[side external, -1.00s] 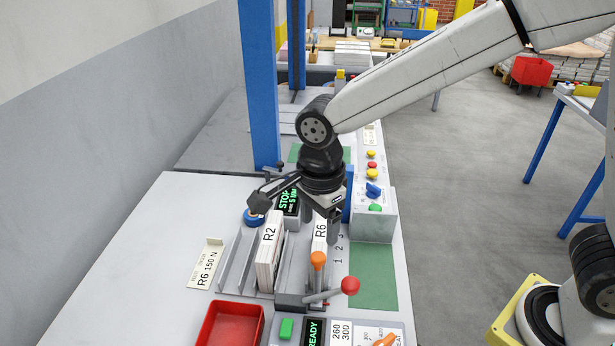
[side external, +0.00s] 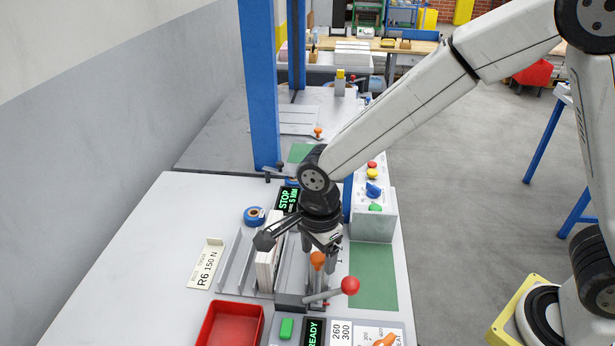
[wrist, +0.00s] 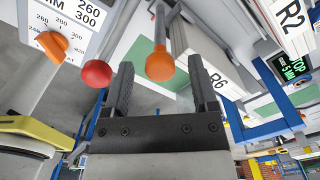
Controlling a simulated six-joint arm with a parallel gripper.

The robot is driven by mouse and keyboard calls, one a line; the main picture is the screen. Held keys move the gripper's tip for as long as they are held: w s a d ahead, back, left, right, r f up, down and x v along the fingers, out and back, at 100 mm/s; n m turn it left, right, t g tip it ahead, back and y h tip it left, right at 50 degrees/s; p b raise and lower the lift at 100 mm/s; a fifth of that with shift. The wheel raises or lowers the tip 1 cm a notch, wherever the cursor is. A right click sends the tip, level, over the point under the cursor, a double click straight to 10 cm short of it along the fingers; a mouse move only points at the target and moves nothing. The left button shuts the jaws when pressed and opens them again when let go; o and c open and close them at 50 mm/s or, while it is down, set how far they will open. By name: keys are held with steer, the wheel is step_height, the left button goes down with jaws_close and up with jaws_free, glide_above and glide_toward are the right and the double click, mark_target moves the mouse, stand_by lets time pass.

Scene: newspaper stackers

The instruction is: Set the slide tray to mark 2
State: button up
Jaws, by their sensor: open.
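The slide tray (side external: 291,299) is the grey carriage at the front of the work table, with an orange knob (side external: 317,260) standing up from it. In the wrist view the orange knob (wrist: 160,66) shows between my two fingers, with a gap on both sides. My gripper (side external: 319,263) is open, pointing down around or just above the knob; whether it touches cannot be told. The number marks beside the tray are mostly hidden by my gripper.
A lever with a red ball (side external: 349,285) stands close to the right of the orange knob. The R2 stack (side external: 268,266) stands left of my gripper. A red bin (side external: 230,325), a blue tape roll (side external: 254,216) and a control box (side external: 374,215) are around. The green pad (side external: 373,277) is clear.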

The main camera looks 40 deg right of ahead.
jaws_close()
stand_by(1.4)
